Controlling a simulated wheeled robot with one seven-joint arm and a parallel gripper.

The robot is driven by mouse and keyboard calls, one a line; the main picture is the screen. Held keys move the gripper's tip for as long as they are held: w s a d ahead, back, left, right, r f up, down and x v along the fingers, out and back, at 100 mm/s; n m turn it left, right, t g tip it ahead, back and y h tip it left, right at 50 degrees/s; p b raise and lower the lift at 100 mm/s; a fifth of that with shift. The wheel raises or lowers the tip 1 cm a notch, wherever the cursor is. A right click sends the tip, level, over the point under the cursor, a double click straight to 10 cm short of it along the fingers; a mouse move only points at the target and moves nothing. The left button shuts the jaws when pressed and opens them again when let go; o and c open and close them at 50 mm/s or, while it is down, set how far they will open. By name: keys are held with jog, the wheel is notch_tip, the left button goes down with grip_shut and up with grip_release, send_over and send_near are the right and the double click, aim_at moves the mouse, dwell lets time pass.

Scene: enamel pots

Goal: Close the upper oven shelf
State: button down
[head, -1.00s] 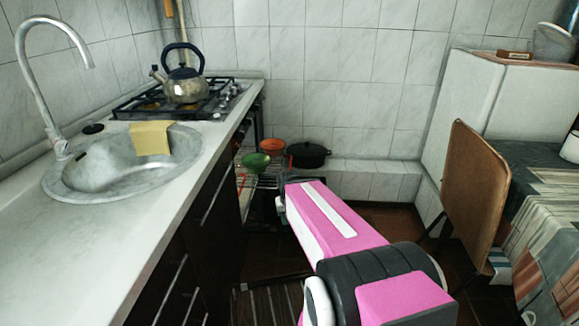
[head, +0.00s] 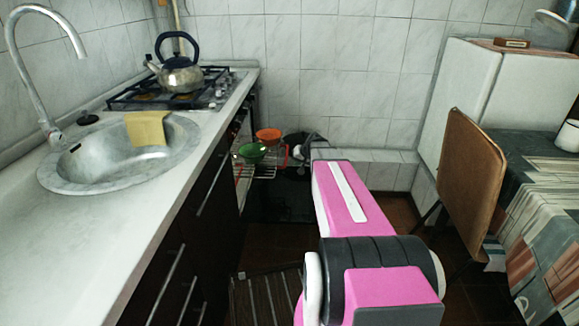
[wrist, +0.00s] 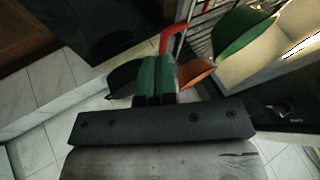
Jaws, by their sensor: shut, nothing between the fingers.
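The upper oven shelf, a wire rack (head: 262,172), sticks out of the oven under the stove at the end of the counter. A green bowl (head: 250,152) and an orange bowl (head: 268,135) are at the rack; I cannot tell exactly what the orange one rests on. A red bar or handle (head: 284,158) stands at the rack's right side. My gripper (head: 299,146) is right of the rack, partly hidden by my arm. In the wrist view my gripper (wrist: 158,68) is shut and empty, its tips close to the red bar (wrist: 174,36); contact is unclear. The rack (wrist: 200,28) shows behind the bar.
A black pot (head: 292,138) stands by the back wall, partly hidden by my gripper. A dark panel (head: 278,206), seemingly the open oven door, lies below the rack. A kettle (head: 180,75) is on the stove. A folded brown chair (head: 470,180) stands at right.

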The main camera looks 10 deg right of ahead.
aim_at(241, 169)
jog(key=w+a+f, duration=0.5)
jog(key=a+f, duration=0.1)
jog(key=f, duration=0.1)
jog(key=shift+w+a, duration=0.3)
jog(key=shift+a, duration=0.1)
jog(key=shift+a, duration=0.1)
jog(key=w+a, duration=0.2)
jog(key=a, duration=0.4)
jog(key=w+a, duration=0.2)
jog(key=a, duration=0.4)
jog(key=w+a, duration=0.2)
jog(key=a, duration=0.4)
jog(key=shift+f, duration=0.1)
jog(key=shift+s, duration=0.1)
